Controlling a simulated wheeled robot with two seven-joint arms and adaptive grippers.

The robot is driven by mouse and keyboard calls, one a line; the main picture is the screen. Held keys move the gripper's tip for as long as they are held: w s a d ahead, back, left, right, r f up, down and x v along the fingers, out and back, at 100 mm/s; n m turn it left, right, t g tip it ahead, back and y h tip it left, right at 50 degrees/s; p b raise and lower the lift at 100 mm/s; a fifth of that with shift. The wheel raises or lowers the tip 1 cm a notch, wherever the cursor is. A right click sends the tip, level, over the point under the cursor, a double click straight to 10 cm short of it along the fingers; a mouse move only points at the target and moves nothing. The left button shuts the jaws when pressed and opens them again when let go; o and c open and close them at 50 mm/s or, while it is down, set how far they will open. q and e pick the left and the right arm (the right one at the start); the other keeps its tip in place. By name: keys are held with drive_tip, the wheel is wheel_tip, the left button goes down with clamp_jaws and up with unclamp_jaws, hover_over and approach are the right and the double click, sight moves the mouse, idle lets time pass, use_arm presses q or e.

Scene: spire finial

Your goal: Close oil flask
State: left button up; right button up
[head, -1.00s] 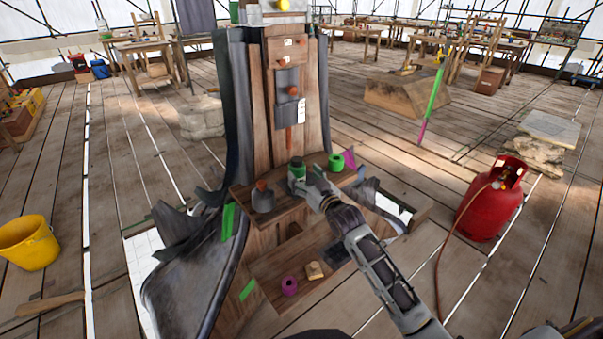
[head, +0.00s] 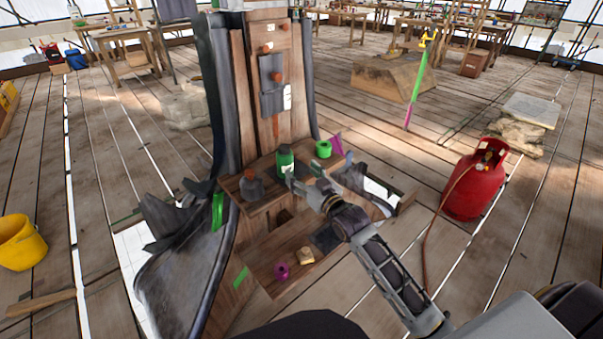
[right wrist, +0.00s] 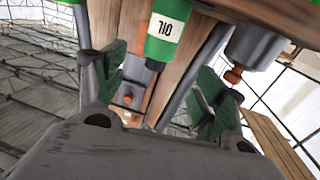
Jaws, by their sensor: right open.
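The oil flask (head: 286,163) is a green bottle with a white label and a dark green top, standing upright on the wooden ledge of the spire. In the right wrist view the flask (right wrist: 165,32) shows upside down with its "OIL" label, above the gap between the fingers. My right gripper (head: 303,177) is open and empty, just in front and to the right of the flask. The open green-padded fingers also show in the right wrist view (right wrist: 158,85). My left gripper is not in view.
A grey flask with an orange top (head: 251,186) stands left of the oil flask. A green ring-like piece (head: 323,149) sits behind right. A purple ring (head: 281,270) and a tan block (head: 306,256) lie on the lower step. A red gas bottle (head: 475,185) stands right.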

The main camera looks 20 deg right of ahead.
drive_tip(key=shift+f, duration=0.1)
idle(0.6)
drive_tip(key=s+f+g+h, duration=0.1)
drive_tip(key=s+f+g, duration=0.3)
drive_tip(key=f, duration=1.1)
drive_tip(key=s+f+g+h, duration=0.1)
drive_tip(key=s+f+g, duration=0.25)
drive_tip(key=f, duration=1.25)
drive_tip(key=s+f+g+h, duration=0.1)
drive_tip(key=s+f+g, duration=0.6)
drive_tip(key=s+f, duration=1.7)
drive_tip(key=s+a, duration=0.1)
drive_tip(key=s, duration=0.2)
drive_tip(key=shift+g, duration=0.35)
drive_tip(key=shift+s+d+p, duration=0.1)
drive_tip(key=shift+s+p, duration=0.05)
drive_tip(key=shift+p, duration=0.2)
